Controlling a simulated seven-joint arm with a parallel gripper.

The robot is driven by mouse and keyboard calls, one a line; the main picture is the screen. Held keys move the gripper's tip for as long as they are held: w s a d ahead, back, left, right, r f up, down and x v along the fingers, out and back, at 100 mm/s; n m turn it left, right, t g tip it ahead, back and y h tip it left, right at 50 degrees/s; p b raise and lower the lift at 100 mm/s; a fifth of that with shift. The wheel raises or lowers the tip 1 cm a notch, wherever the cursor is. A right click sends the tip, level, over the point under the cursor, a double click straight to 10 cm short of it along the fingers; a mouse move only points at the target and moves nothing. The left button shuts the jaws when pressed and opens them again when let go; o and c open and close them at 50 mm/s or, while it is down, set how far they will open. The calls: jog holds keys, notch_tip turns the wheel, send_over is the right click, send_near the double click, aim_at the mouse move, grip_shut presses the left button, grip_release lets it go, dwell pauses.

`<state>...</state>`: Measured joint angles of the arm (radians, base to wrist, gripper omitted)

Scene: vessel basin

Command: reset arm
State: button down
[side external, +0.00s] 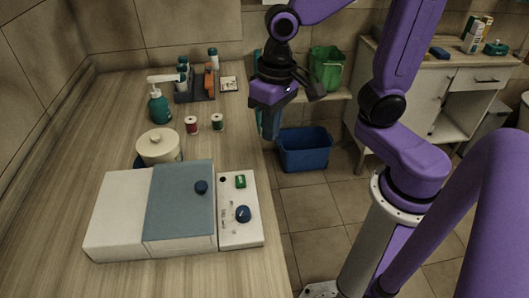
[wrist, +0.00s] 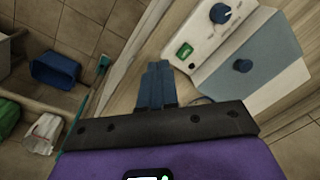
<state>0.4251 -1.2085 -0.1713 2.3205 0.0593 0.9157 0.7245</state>
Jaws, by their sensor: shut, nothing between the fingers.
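My gripper (side external: 270,130) hangs in the air near the right edge of the counter, fingers pointing down. It is empty, and its two blue fingers are together. In the wrist view the closed fingers (wrist: 158,82) reach forward from the black bar of the hand. The white basin appliance (side external: 121,212) sits on the front part of the counter, apart from my gripper. Its blue-grey lid (side external: 180,212) lies flat over the middle, and its inside is hidden. Its panel has a blue knob (side external: 243,214) and a green switch (side external: 240,181).
The wooden counter (side external: 112,110) also holds a cream lidded pot (side external: 159,147), two small spools (side external: 191,125), a teal pump bottle (side external: 159,106) and a dark rack (side external: 194,97). A blue bin (side external: 305,150) stands on the tiled floor. A green bucket (side external: 326,69) is behind.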

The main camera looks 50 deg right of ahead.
jog(key=s+d+f+n, duration=0.1)
jog(key=s+d+n, duration=0.5)
jog(key=s+n, duration=0.5)
jog(key=shift+s+f+n+h, duration=0.3)
jog(key=shift+f+n, duration=0.1)
jog(key=shift+n, duration=0.3)
jog(key=shift+d, duration=0.1)
